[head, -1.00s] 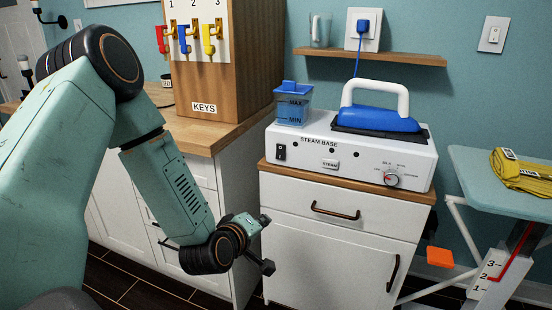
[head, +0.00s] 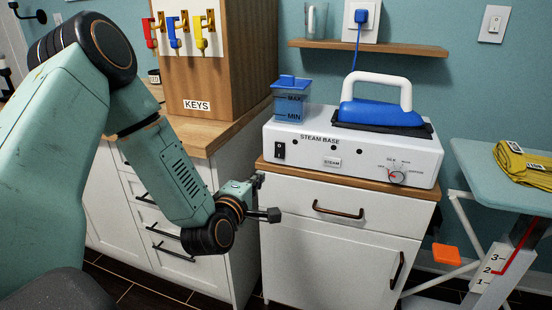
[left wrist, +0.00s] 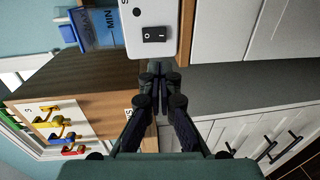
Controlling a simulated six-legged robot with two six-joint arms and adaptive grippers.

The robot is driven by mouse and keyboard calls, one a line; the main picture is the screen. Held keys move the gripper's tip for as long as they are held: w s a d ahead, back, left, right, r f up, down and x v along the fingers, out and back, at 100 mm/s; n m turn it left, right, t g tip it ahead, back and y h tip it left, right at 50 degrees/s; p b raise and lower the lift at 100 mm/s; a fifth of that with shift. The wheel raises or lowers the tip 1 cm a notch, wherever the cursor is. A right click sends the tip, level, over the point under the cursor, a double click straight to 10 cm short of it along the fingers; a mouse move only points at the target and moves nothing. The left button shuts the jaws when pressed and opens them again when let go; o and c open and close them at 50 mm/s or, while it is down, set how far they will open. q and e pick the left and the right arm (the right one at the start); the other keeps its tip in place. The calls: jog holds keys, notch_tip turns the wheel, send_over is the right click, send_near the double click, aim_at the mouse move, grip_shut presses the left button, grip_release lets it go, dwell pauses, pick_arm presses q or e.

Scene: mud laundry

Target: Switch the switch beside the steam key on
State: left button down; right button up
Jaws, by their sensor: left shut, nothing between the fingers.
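The black rocker switch (head: 280,150) is on the left of the front face of the white steam base (head: 300,165). The STEAM key (head: 331,162) is to its right on the same face. The switch also shows in the left wrist view (left wrist: 154,34), ahead of the fingertips; which side is pressed I cannot tell. My left gripper (head: 266,197) is below and slightly left of the switch, in front of the cabinet, apart from the steam base. In the left wrist view its fingers (left wrist: 160,68) are together and empty. My right gripper is not in view.
A blue water tank (head: 291,103) and a blue iron (head: 380,115) sit on the base. A dial (head: 397,177) is at its right. The wooden KEYS box (head: 230,60) stands left. A drawer handle (head: 338,211) projects below. An ironing board (head: 500,185) stands right.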

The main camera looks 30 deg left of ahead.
pick_arm(q)
jog(key=b, duration=0.4)
send_near(279, 157)
jog(key=x, duration=0.6)
jog(key=shift+w+a, duration=0.15)
jog(key=shift+w, duration=0.3)
jog(key=shift+r, duration=0.1)
jog(key=shift+w+f+t+b, duration=0.25)
jog(key=shift+f+t+b, duration=0.1)
jog(key=shift+b, duration=0.8)
jog(key=shift+a+r, duration=0.1)
jog(key=shift+r, duration=0.1)
